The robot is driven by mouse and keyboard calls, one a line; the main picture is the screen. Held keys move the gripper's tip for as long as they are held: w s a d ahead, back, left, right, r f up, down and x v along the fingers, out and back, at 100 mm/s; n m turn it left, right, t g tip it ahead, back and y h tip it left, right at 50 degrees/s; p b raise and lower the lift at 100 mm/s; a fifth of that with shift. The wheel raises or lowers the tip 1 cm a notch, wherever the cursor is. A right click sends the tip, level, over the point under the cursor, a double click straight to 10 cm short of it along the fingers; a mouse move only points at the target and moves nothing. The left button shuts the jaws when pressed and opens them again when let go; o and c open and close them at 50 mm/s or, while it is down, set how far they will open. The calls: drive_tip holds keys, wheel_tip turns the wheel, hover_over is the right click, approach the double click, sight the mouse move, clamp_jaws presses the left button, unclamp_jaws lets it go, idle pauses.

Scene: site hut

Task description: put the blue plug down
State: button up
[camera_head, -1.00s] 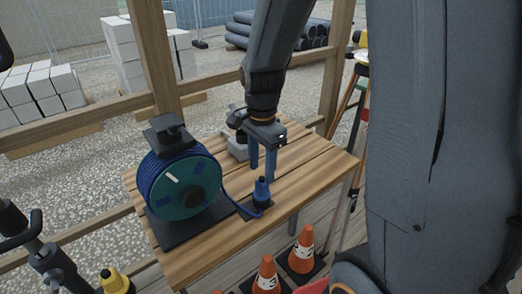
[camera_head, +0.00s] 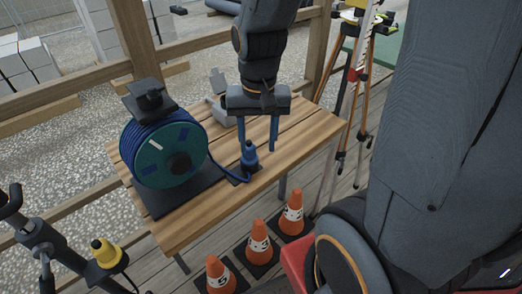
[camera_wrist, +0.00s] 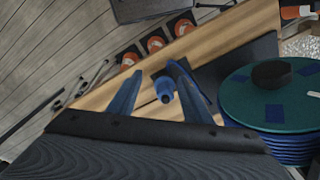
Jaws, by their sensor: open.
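The blue plug (camera_head: 249,157) stands upright on a small dark pad (camera_head: 236,178) near the front edge of the wooden table (camera_head: 200,222). Its blue cable runs left to a cable reel (camera_head: 166,150) with a green face. My gripper (camera_head: 259,148) is open, with its two blue fingers spread and pointing down, close to the plug and not closed on it. In the wrist view the plug (camera_wrist: 165,87) shows in the gap between the fingers (camera_wrist: 158,92). I cannot tell exactly how far the fingertips are from it.
A grey object (camera_head: 219,108) lies on the table behind my gripper. Several orange cones (camera_head: 257,241) stand on the floor in front of the table. A yellow-topped tripod (camera_head: 362,60) is to the right. The table's right part is bare.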

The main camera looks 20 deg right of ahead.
drive_tip(key=s+f+n, duration=0.1)
drive_tip(key=n, duration=0.1)
drive_tip(key=s+n, duration=0.1)
drive_tip(key=n, duration=0.1)
drive_tip(key=shift+s+f, duration=0.35)
drive_tip(key=shift+s, duration=0.05)
idle(0.4)
